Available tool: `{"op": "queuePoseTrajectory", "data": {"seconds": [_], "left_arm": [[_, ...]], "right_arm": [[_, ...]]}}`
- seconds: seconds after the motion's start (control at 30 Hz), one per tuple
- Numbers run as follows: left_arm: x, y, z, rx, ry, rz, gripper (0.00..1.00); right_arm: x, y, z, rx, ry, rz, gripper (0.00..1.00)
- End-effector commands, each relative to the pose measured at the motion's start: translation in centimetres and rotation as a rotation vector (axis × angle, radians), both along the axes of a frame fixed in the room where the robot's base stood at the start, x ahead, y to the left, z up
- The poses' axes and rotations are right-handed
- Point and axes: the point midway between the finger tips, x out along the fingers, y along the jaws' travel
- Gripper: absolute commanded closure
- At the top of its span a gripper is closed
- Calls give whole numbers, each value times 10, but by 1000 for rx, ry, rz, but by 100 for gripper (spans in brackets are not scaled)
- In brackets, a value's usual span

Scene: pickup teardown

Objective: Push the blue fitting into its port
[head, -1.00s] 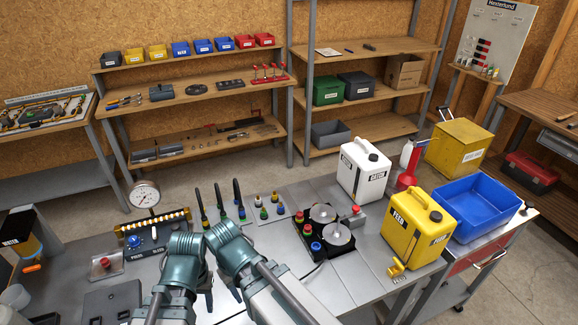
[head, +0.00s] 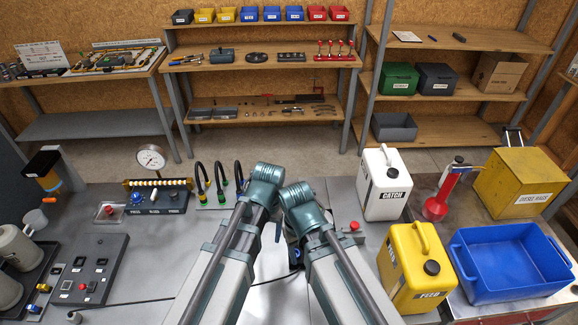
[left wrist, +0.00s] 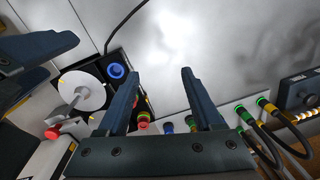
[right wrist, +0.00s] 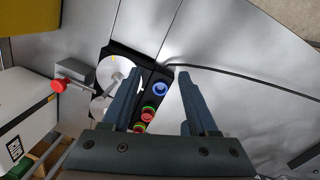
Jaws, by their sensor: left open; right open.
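A black block with two pale discs carries a blue ring-shaped fitting (left wrist: 117,71), which also shows in the right wrist view (right wrist: 161,88). I cannot tell how deep it sits in its port. Red-and-green fittings (right wrist: 148,113) stand beside it. My left gripper (left wrist: 160,72) is open and empty; the blue fitting shows just left of its fingers. My right gripper (right wrist: 160,72) is open and empty, with the blue fitting in view between its fingers, apart from them as far as I can tell. In the head view my arms cover most of the block.
Black hoses (head: 220,178) with coloured ends stand left of my arms. A white CATCH can (head: 384,185), a yellow FEED can (head: 412,265) and a blue tub (head: 510,262) are to the right. A switch panel (head: 88,268) is at left. Bare bench lies left of my arms.

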Motion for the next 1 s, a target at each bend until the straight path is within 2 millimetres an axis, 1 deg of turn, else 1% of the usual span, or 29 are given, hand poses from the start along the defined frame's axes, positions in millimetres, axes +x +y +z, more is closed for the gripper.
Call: {"op": "queuePoseTrajectory", "data": {"seconds": [0.03, 0.07, 0.1, 0.17, 0.2, 0.3, 0.4, 0.5, 0.57, 0.83, 1.0], "left_arm": [[48, -12, 10, -9, -5, 35, 32], [66, -16, 12, -15, -7, 54, 32], [89, -21, 15, -24, -10, 81, 32], [121, -27, 20, -36, -15, 118, 32], [141, -31, 23, -43, -18, 142, 32], [182, -37, 28, -59, -24, 192, 32], [208, -41, 31, -70, -27, 227, 32], [222, -42, 32, -76, -29, 246, 32], [225, -42, 32, -78, -30, 252, 32], [223, -42, 27, -78, -30, 253, 32], [223, -42, 14, -78, -30, 253, 32]], "right_arm": [[0, 0, 10, 0, 0, -1, 40], [0, 0, 12, 1, 0, -2, 40], [0, 0, 16, 1, 0, -2, 40], [0, 0, 20, 1, 0, -3, 40], [0, 0, 23, 1, 0, -4, 40], [0, 0, 28, 1, 0, -6, 40], [0, 0, 32, 1, 0, -7, 40], [0, 0, 33, 2, 0, -7, 40], [0, 0, 33, 2, 0, -7, 40], [0, 0, 28, 1, 0, -7, 40], [0, 0, 15, 1, 0, -5, 40]]}}
